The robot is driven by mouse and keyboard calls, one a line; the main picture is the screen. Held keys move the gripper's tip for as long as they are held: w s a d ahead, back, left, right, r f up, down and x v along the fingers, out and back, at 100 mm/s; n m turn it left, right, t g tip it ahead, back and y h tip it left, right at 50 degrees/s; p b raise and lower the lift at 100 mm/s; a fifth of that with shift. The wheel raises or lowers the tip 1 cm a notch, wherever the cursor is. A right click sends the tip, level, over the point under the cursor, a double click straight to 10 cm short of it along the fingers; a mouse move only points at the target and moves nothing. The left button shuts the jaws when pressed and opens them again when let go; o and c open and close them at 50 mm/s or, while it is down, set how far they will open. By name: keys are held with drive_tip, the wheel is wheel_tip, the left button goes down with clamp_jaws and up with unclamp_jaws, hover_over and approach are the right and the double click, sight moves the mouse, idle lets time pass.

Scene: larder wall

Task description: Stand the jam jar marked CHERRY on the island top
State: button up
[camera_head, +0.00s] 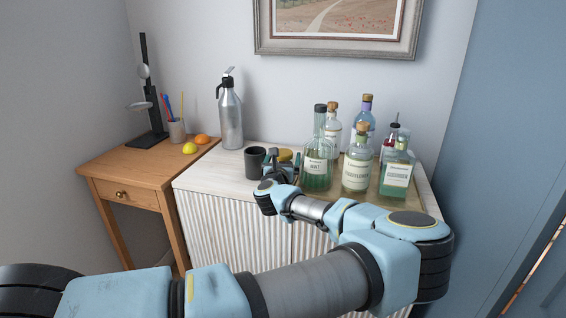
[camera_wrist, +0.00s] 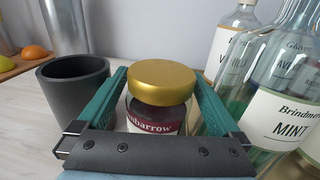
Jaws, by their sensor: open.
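A jam jar (camera_wrist: 161,115) with a gold lid, dark contents and a label ending in "mbarrow" stands upright on the white sideboard. The flavour word on its label is hidden, so I cannot tell whether it is CHERRY. My gripper (camera_wrist: 160,88) is open, with one green finger on each side of the jar; whether they touch it is unclear. In the head view, my gripper (camera_head: 284,165) is low over the sideboard, and only the jar's gold lid (camera_head: 285,155) shows behind it. No island top is clearly in view.
A black cup (camera_wrist: 75,88) stands close left of my gripper. Several glass bottles, including one marked MINT (camera_head: 317,168), crowd the right on a tray. A metal siphon (camera_head: 231,120) stands behind left. A wooden desk (camera_head: 140,160) with a lemon and an orange adjoins the sideboard (camera_head: 215,170).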

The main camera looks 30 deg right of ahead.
drive_tip(key=shift+w+d, duration=0.4)
drive_tip(key=shift+w, duration=0.15)
drive_tip(key=shift+f, duration=0.1)
drive_tip(key=shift+c, duration=0.4)
clamp_jaws()
